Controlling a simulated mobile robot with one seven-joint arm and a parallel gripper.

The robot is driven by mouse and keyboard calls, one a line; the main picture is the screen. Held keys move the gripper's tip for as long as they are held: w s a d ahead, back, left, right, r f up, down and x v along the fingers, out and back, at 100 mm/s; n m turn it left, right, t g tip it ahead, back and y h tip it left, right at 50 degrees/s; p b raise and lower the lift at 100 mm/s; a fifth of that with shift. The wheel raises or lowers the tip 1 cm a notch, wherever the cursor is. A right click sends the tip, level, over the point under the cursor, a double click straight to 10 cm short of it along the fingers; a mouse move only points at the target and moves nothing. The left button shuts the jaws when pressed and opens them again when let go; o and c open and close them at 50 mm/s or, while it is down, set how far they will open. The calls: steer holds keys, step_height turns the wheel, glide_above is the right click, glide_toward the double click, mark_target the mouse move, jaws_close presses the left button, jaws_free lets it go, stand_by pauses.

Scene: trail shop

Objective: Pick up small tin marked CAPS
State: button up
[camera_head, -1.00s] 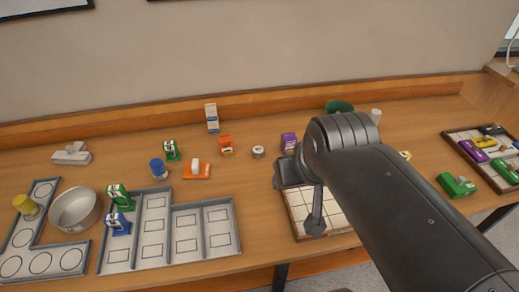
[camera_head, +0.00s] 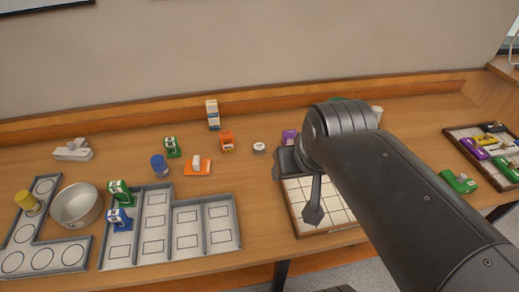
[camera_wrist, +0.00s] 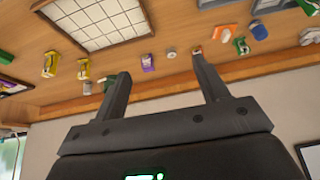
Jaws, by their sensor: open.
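A small round pale tin (camera_head: 259,148) stands on the wooden table, right of an orange item, in the head view. It is probably the CAPS tin, but its marking is too small to read. It also shows in the wrist view (camera_wrist: 171,53), where the scene appears upside down, as a small grey round tin beyond my fingers. My gripper (camera_wrist: 161,66) is open and empty, with the tin apart from both fingertips. In the head view my arm covers part of the table right of the tin.
An orange item (camera_head: 227,142) and a purple item (camera_head: 289,137) flank the tin. A gridded board (camera_head: 322,200) lies nearby. Grey compartment trays (camera_head: 240,240) and a round metal bowl (camera_head: 101,205) are at left. A tray of coloured items (camera_head: 466,153) is at right.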

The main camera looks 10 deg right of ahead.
steer(key=w+r+m+g, duration=0.1)
steer(key=w+m+g, duration=0.15)
steer(key=w, duration=0.85)
steer(key=m+g, duration=0.3)
steer(key=m, duration=0.5)
glide_above(259, 146)
steer(key=f, duration=2.7)
steer(key=shift+s+d, duration=0.15)
steer(key=shift+d, duration=0.1)
steer(key=shift+a+f, duration=0.2)
steer(key=shift+f, duration=2.4)
steer(key=shift+c, duration=0.6)
steer(key=c, duration=0.9)
